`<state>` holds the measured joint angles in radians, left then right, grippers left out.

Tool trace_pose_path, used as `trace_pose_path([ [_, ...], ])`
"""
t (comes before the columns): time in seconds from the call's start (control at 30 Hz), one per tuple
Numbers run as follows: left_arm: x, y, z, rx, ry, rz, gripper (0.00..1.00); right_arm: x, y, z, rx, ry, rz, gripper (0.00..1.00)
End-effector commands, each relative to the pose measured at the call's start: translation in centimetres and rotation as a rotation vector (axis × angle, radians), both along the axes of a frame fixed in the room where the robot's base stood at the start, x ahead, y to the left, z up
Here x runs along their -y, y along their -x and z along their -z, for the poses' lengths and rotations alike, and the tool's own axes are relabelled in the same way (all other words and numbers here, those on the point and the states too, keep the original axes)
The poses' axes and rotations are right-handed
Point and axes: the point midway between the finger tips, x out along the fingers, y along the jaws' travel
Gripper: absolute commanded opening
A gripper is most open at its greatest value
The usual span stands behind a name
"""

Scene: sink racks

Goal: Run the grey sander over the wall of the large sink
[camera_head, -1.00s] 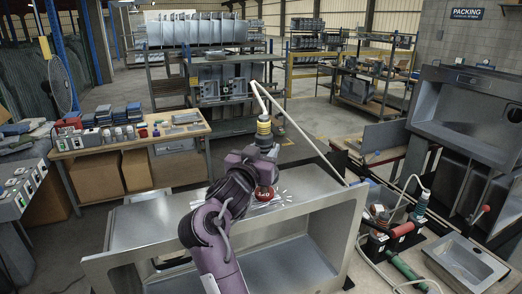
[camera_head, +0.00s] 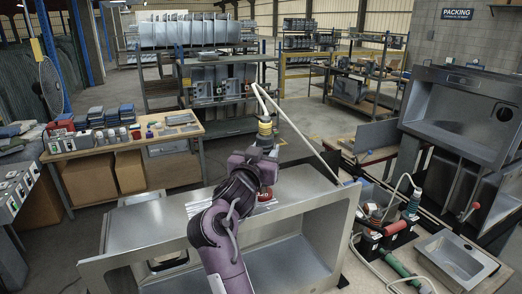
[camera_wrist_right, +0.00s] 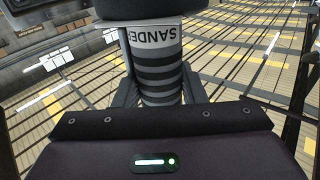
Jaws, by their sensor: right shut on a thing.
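The large sink (camera_head: 318,222) is a bare steel basin lying with its open side toward me in the head view. My right gripper (camera_head: 266,158) is shut on the sander, above the sink's upper wall. The sander (camera_wrist_right: 160,72) shows in the right wrist view as a ribbed dark grey body with a "SANDER" label, upright between the fingers. In the head view its red disc (camera_head: 265,194) is at the wall's upper face, with bright streaks beside it. The arm partly hides the disc, so exact contact is unclear. My left gripper is out of view.
A pale hose (camera_head: 300,132) runs from the tool's top toward the right. Other power tools (camera_head: 408,215) stand right of the sink, near a small sink (camera_head: 455,258). A workbench (camera_head: 125,146) with boxes is at the left. Racks stand behind.

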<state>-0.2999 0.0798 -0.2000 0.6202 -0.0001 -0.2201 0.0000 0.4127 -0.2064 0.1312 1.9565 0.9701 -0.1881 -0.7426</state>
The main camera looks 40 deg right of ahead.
Motion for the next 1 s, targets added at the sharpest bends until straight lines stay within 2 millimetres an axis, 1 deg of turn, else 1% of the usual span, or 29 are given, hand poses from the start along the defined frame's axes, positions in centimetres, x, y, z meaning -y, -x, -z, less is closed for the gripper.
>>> trace_pose_path([
  [0.03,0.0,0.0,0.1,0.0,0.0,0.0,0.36,-0.7,0.1,3.9,-0.068,-0.046,-0.008,0.01],
  [0.43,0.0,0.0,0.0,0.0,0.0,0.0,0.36,1.3,0.8,4.0,-0.072,-0.049,-0.001,0.0],
  [0.53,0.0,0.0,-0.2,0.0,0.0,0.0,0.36,1.3,0.8,3.5,-0.072,-0.049,0.0,0.0],
  [0.7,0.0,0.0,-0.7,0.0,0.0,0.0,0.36,1.3,0.8,1.7,-0.071,-0.05,0.0,0.0],
  [0.77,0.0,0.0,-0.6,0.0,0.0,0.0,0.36,1.3,0.7,1.1,-0.07,-0.05,-0.001,0.0],
  [1.0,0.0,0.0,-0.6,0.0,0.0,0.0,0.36,1.3,0.7,-1.9,-0.061,-0.046,-0.002,0.0],
])
